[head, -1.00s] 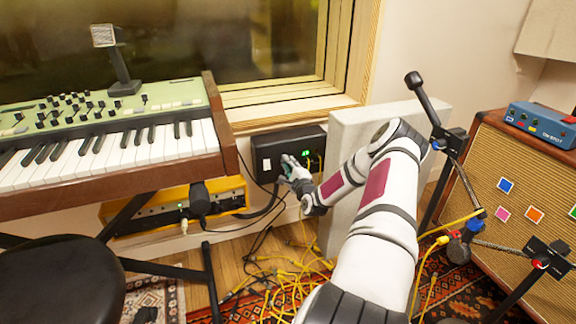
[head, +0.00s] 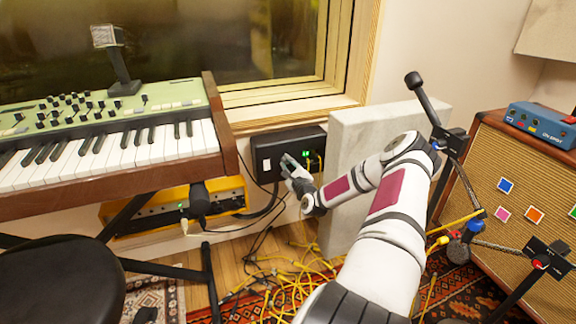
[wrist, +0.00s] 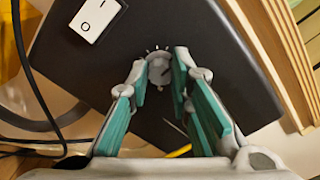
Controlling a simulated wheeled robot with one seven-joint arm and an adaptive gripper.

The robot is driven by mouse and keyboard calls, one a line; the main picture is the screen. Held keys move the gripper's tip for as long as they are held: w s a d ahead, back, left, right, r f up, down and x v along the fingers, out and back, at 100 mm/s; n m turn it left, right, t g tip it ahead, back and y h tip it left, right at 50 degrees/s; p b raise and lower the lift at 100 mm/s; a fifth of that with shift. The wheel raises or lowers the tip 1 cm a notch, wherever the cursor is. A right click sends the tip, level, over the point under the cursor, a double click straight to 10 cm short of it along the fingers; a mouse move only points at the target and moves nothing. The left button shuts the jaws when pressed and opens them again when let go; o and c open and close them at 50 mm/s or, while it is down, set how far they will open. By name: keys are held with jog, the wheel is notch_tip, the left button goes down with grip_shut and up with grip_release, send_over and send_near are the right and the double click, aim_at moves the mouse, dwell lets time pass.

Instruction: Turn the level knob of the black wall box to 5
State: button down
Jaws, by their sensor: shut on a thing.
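The black wall box (head: 268,143) is mounted low on the wall below the window, right of the keyboard. In the wrist view its dark face (wrist: 190,35) fills the middle. The round grey level knob (wrist: 160,72) is on that face, with small pale marks around it. My gripper (wrist: 161,75) has its teal-padded fingers on both sides of the knob and is shut on it. In the head view my gripper (head: 290,164) reaches the front of the box and hides the knob. I cannot read the numbers or the knob's setting.
A white rocker switch (wrist: 97,18) is beside the knob on the box. Yellow cables (head: 319,163) plug in at its right, near green lights. A grey panel (head: 350,135) stands close right of the box. Cables (head: 285,275) lie tangled on the floor.

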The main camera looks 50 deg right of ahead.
jog(key=c, duration=1.4)
grip_release()
jog(key=shift+c, duration=0.2)
jog(key=v, duration=1.2)
jog(key=shift+s+d, duration=0.1)
jog(key=shift+s, duration=0.05)
